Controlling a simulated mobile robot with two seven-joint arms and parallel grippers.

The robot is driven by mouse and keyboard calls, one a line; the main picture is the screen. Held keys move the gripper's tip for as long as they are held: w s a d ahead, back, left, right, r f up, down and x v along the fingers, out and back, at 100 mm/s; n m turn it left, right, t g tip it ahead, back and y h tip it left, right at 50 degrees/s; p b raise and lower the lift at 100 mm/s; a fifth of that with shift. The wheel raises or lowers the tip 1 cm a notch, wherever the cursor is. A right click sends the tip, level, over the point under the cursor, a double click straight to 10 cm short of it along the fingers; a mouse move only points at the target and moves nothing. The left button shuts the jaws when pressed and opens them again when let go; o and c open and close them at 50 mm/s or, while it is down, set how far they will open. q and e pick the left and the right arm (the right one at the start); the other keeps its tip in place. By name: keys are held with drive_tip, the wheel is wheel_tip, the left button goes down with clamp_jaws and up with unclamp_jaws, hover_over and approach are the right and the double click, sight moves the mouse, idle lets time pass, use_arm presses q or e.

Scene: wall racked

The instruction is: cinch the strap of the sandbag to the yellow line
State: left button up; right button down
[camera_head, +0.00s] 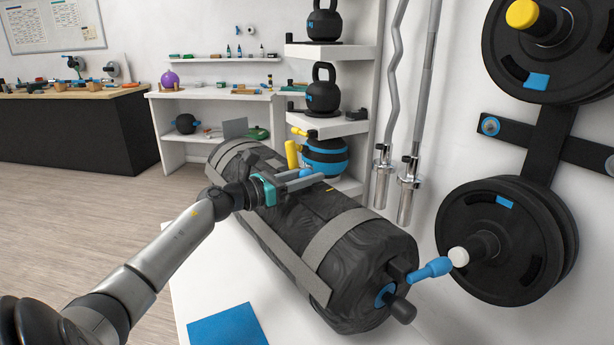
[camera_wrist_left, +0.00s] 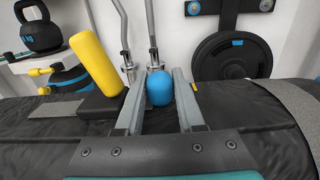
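The sandbag (camera_head: 345,250) is a dark cylinder lying on a white bench in the head view, with grey straps (camera_head: 340,232) around it. A short yellow line (camera_head: 330,189) is on its top. My left gripper (camera_head: 318,179) reaches over the bag's top from the left. In the left wrist view its two fingers (camera_wrist_left: 160,90) stand apart, with a blue rounded piece (camera_wrist_left: 160,92) showing between their tips. I see no clear contact with it. A yellow cylinder (camera_head: 292,154) stands beside the fingers and shows in the wrist view (camera_wrist_left: 97,63). My right gripper is out of view.
Shelves with kettlebells (camera_head: 322,92) and a blue-banded ball (camera_head: 328,158) stand behind. A blue mat (camera_head: 228,328) lies on the white bench (camera_head: 200,275).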

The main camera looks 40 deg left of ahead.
use_arm(q)
clamp_jaws()
idle(1.0)
